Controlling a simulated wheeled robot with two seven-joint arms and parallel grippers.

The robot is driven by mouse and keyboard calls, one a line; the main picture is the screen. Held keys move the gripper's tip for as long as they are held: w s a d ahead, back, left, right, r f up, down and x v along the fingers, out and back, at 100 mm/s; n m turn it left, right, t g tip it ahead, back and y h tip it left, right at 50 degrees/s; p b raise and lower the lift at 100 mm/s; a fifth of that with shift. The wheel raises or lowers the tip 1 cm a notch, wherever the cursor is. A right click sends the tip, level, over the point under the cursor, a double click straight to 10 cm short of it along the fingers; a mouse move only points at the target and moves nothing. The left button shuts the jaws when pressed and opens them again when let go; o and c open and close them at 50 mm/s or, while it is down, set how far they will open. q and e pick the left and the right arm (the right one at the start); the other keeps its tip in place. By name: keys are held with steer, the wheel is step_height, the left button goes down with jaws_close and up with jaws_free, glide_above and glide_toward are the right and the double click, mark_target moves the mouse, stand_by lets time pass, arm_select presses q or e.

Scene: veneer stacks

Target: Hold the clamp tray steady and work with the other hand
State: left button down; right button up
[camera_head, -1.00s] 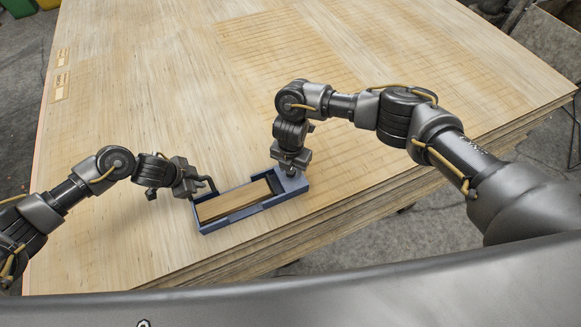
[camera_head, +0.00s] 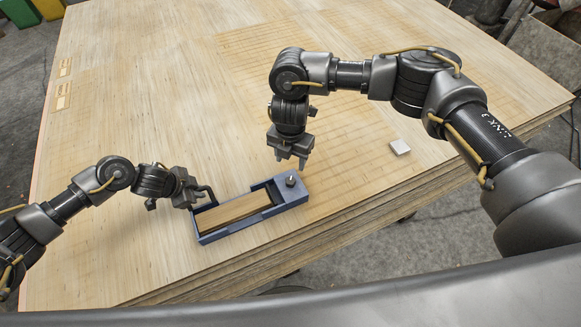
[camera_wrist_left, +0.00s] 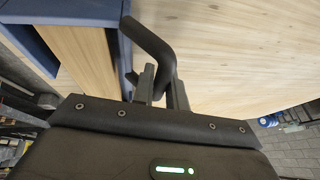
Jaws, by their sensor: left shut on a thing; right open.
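The blue clamp tray (camera_head: 281,209) lies on the veneer stack with a wooden strip (camera_head: 243,208) inside it. A dark knob (camera_head: 291,180) stands on the tray's right end block. My left gripper (camera_head: 196,198) is shut on the tray's black handle (camera_head: 207,190) at its left end. The left wrist view shows the handle (camera_wrist_left: 150,42) running down between the fingers (camera_wrist_left: 161,92), beside the blue tray wall (camera_wrist_left: 60,10). My right gripper (camera_head: 289,160) is open and empty, above and just behind the knob, apart from the tray.
The broad veneer stack (camera_head: 150,90) carries the tray near its front edge. A small white block (camera_head: 400,147) lies to the right of the tray. Two small pale pieces lie near the left edge (camera_head: 63,102). The back of the stack is clear.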

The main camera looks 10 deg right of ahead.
steer(key=shift+r, duration=0.75)
step_height(320, 180, up, 7)
stand_by(0.3)
arm_select(q)
steer(key=c, duration=1.3)
jaws_free()
steer(key=p+v, duration=0.7)
steer(key=v, duration=1.2)
steer(key=shift+s, duration=0.1)
arm_select(e)
step_height(320, 180, up, 7)
steer(key=shift+r, duration=0.15)
